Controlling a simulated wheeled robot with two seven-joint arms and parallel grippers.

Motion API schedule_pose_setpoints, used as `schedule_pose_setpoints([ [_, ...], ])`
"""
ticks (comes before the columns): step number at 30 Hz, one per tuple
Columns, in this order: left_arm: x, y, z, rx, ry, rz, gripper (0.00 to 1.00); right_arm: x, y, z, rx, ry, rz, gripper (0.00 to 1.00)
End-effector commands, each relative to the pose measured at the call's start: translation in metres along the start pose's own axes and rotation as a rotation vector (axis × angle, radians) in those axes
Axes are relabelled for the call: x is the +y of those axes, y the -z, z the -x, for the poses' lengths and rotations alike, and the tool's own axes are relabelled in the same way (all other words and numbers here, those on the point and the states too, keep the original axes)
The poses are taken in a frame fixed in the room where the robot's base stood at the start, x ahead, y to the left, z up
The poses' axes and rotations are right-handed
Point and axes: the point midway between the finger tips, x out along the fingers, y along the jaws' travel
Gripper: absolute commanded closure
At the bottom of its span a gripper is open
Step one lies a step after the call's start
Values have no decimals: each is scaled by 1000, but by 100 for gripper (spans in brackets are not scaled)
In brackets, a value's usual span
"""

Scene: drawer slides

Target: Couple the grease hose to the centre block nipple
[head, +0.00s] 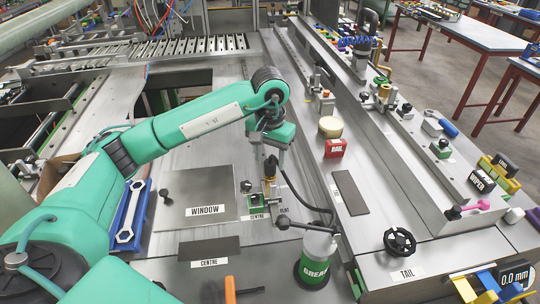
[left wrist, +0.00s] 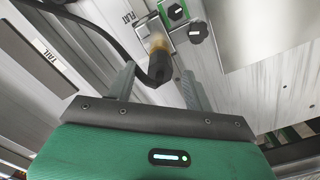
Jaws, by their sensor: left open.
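My left gripper (head: 270,165) is over the centre block (head: 258,206), a small green and metal unit behind the CENTRE label. In the left wrist view the gripper (left wrist: 159,72) has its fingers apart on either side of the hose's black end. The black grease hose (head: 291,185) runs from the GREASE can (head: 315,262) up to the gripper. In the left wrist view the hose (left wrist: 98,27) curves to a brass-coloured piece (left wrist: 158,42) at the block. Whether hose end and nipple are seated cannot be told. My right gripper is not in view.
A WINDOW plate (head: 203,193) lies left of the block, with a blue tray holding a wrench (head: 129,215) further left. A red box (head: 334,148) and cream round tin (head: 331,127) stand to the right. A black handwheel (head: 399,241) is near TAIL.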

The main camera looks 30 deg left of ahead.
Motion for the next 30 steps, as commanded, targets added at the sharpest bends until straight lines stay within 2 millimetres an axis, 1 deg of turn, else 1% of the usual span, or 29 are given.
schedule_pose_setpoints([
  [5, 0, 0, 7, 1, 0, 0, 48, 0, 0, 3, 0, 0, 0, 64],
  [18, 0, 0, 49, 0, 0, -1, 48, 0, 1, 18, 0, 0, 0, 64],
  [30, 0, 0, 52, 1, 0, 0, 48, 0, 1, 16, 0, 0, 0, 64],
])
